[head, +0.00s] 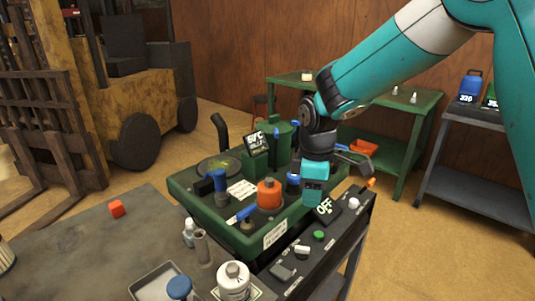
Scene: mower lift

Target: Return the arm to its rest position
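My teal arm reaches in from the upper right in the head view. Its black wrist and the teal block at its end, my gripper (314,188), hang over the right part of the green mower unit (262,238). The fingers are hard to make out there, and I cannot tell whether they are open or hold anything. I cannot tell whether the gripper touches the unit. On the unit are an orange cap (269,192), a blue-topped part (217,180), a small display (256,142) and a black upright handle (219,130).
A black control panel (290,270) with an OFF display (326,209) runs along the unit's front. A forklift (120,90) stands left. Green (425,100) and grey (480,120) tables stand behind.

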